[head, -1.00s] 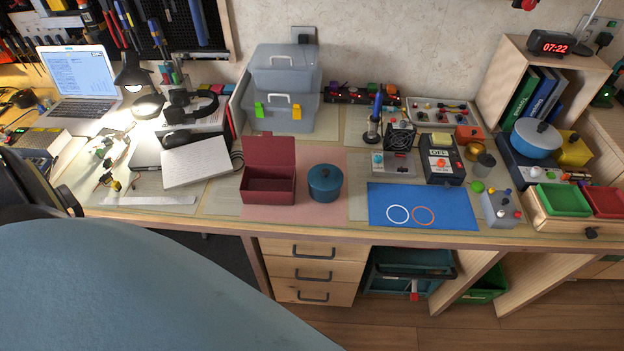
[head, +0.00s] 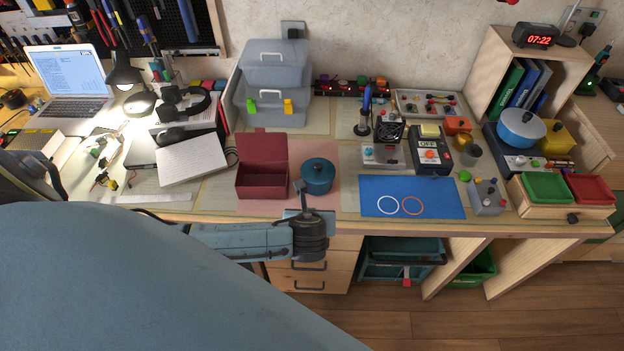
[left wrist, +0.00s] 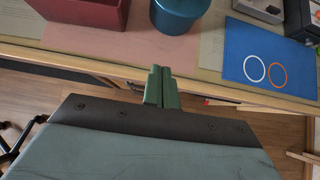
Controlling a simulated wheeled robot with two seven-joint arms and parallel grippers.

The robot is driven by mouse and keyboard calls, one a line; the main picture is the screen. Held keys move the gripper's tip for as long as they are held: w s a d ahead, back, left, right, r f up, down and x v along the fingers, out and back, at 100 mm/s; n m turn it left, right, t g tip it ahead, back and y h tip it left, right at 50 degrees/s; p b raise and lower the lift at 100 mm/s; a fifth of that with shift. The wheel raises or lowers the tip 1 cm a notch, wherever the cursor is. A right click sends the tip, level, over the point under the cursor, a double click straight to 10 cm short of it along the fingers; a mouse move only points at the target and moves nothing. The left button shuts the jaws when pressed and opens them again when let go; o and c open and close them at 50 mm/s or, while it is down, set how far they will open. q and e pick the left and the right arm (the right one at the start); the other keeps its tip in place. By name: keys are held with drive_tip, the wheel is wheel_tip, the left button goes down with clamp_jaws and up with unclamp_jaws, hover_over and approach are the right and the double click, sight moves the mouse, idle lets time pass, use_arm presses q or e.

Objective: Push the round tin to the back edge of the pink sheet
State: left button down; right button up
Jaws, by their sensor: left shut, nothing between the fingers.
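The round tin (head: 317,178) is a teal-blue lidded pot with a small knob, standing upright on the pink sheet (head: 262,206), right of the dark red box. It also shows in the left wrist view (left wrist: 178,14), cut off by the top edge. The pink sheet lies flat and runs back from near the table's front edge, partly hidden by the box. My left gripper (left wrist: 162,88) is shut and empty, its green fingers at the table's front edge, in front of the tin and apart from it. My right gripper is not in view.
The open dark red box (head: 263,180) stands close to the tin's left. A blue sheet (head: 430,193) with two rings lies to the right. The grey toolbox (head: 272,100) stands behind. The pink sheet behind the tin looks clear.

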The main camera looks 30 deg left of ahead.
sight(312, 193)
use_arm(q)
drive_tip(key=b+x, duration=0.1)
drive_tip(key=x, duration=0.5)
drive_tip(key=w+a, duration=0.1)
drive_tip(key=w, duration=0.2)
drive_tip(key=shift+a+f+b, duration=0.15)
drive_tip(key=shift+a+b, duration=0.2)
drive_tip(key=shift+w+a, duration=0.25)
drive_tip(key=shift+w, duration=0.1)
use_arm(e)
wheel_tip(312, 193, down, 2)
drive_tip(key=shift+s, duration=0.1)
